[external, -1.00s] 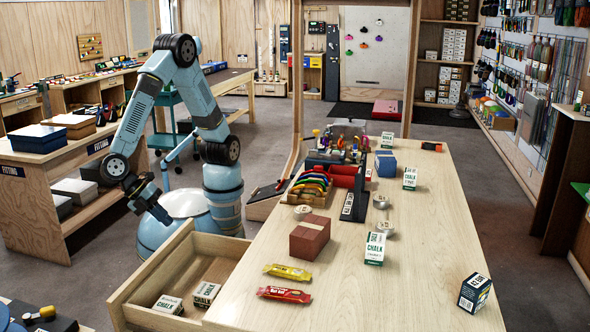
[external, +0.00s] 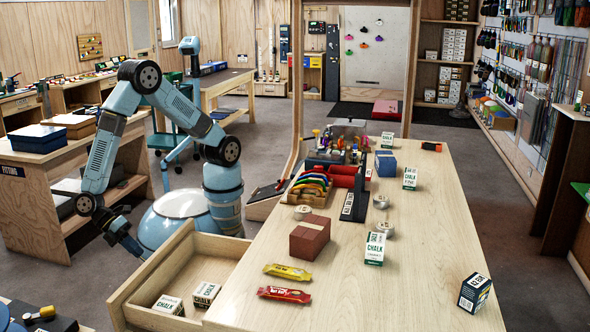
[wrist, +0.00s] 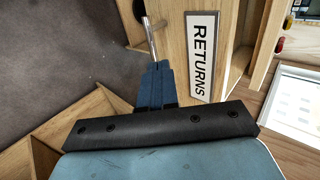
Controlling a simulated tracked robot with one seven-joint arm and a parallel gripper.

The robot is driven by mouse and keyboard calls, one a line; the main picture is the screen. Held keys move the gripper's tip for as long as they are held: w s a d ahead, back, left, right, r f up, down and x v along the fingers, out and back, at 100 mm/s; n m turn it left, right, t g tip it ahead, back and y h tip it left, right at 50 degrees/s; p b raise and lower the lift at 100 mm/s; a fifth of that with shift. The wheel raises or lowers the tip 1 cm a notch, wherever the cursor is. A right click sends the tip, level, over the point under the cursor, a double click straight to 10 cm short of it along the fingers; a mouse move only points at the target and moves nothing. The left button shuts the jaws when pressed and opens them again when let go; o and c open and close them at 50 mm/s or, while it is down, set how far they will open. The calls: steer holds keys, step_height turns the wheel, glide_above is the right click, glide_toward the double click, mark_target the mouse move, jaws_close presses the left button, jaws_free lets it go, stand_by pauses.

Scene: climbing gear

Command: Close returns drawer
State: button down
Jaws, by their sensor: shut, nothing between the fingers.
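The returns drawer (external: 150,268) stands pulled out from the left side of the wooden counter, with two chalk boxes (external: 205,294) (external: 168,306) inside. Its front panel (wrist: 172,30) shows in the wrist view with a white RETURNS label (wrist: 200,56) and a metal bar handle (wrist: 150,36). My gripper (external: 140,254) is low, on the outer left side of the drawer front. In the wrist view my gripper (wrist: 156,68) is shut and empty, its dark blue fingertips by the lower end of the handle. I cannot tell whether they touch the panel or handle.
The counter top (external: 420,250) holds a red-brown block (external: 309,236), yellow and red bars, chalk boxes and a rack of coloured gear. A wooden fitting bench (external: 45,195) stands left of my arm. Grey floor lies between bench and drawer.

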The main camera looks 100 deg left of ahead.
steer(key=w+f, duration=0.2)
steer(key=w, duration=0.5)
steer(key=shift+f, duration=0.4)
steer(key=shift+w, duration=0.1)
steer(key=w, duration=3)
steer(key=shift+w, duration=0.35)
steer(key=shift+w+r, duration=0.1)
steer(key=shift+w, duration=0.4)
steer(key=shift+w, duration=0.1)
